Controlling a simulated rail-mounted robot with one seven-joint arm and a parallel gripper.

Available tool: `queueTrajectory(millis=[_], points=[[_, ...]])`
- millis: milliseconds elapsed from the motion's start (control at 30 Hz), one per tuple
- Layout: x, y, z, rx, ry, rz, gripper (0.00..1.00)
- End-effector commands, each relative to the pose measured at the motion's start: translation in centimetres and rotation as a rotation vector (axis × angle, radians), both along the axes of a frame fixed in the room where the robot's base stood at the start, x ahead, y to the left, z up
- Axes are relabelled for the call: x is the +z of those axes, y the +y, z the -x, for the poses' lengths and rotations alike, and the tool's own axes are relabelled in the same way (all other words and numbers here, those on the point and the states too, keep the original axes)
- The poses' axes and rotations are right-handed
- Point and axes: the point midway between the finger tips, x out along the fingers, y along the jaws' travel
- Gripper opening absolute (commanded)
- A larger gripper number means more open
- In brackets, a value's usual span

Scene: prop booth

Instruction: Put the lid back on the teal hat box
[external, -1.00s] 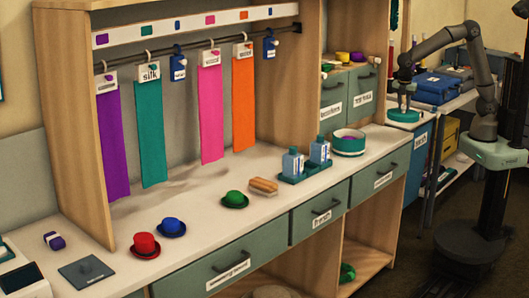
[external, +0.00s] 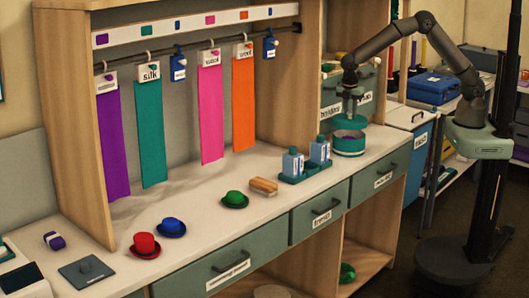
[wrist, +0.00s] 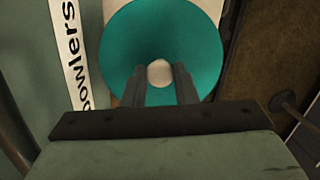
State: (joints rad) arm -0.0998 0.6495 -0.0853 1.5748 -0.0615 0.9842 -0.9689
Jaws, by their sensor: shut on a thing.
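My gripper (external: 351,97) is shut on the lid's knob. In the wrist view the lid (wrist: 127,45) fills the upper middle, and my gripper's fingers (wrist: 160,76) close on its pale round knob (wrist: 160,73). The lid hides the box in that view.
A green tray (external: 306,173) with two blue bottles stands just left of the box. Labelled drawers (external: 342,120) rise close behind. A brush (external: 264,186) and green, blue and red hats (external: 235,200) lie further left. The counter's front edge is near.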

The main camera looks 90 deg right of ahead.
Motion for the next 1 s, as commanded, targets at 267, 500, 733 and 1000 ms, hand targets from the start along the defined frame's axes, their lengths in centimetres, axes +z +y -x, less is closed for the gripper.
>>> queueTrajectory(millis=[267, 500, 733, 1000], points=[[-2.3, 0.0, 0.1, 0.0, 0.001, -0.001, 0.04], [-4.7, 0.0, 0.1, 0.0, 0.002, -0.001, 0.04], [-6.0, 0.0, 0.0, -0.001, 0.001, 0.0, 0.04], [-6.1, 0.0, 0.0, -0.001, 0.001, 0.0, 0.04]])
